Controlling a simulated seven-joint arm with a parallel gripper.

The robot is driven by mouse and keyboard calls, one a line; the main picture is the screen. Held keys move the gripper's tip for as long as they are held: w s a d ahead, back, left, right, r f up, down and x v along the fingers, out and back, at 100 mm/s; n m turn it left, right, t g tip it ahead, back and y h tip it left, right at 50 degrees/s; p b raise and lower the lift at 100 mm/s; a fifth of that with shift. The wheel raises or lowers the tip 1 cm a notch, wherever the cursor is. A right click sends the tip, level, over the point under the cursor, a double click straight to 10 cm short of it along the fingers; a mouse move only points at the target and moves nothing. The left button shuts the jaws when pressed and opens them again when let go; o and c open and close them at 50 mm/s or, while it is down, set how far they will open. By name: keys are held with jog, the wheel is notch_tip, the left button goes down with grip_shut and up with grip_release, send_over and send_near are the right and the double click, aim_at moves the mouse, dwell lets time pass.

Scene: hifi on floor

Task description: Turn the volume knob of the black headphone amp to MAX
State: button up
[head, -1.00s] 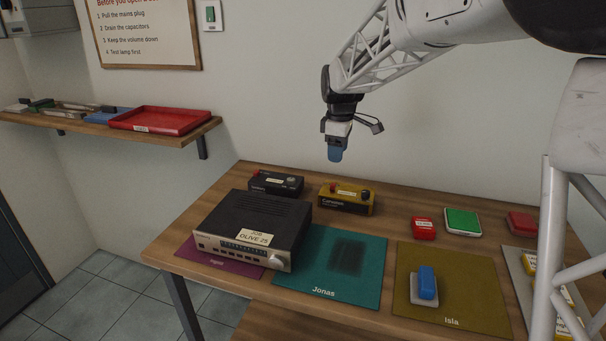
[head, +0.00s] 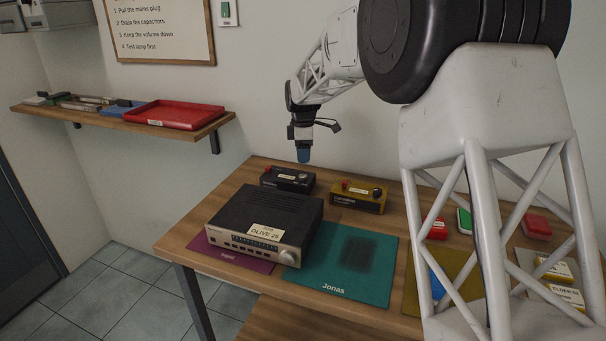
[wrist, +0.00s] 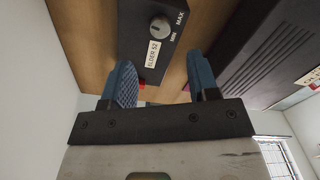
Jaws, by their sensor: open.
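The black headphone amp (head: 288,179) is a small dark box at the back of the bench, behind the large hi-fi unit. It also shows in the wrist view (wrist: 149,53), with a round grey volume knob (wrist: 160,26), MAX and MIN marks beside it and a white label. The knob's exact pointing is too small to tell. My gripper (head: 304,156) hangs above the amp in the head view, apart from it. In the wrist view my gripper (wrist: 161,78) is open and empty; its blue fingers lie to either side of the amp's near end, with the knob farther up the picture.
The large black hi-fi (head: 264,222) stands in front of the amp, close by. A yellow amp (head: 357,196) with a red part and dark knob stands to its right. The teal mat (head: 345,262) is clear of objects. A shelf with a red tray (head: 174,115) is at left.

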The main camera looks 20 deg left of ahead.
aim_at(303, 175)
jog(key=shift+f, duration=0.15)
jog(key=shift+f, duration=3.75)
jog(key=c, duration=0.9)
jog(key=shift+c, duration=0.2)
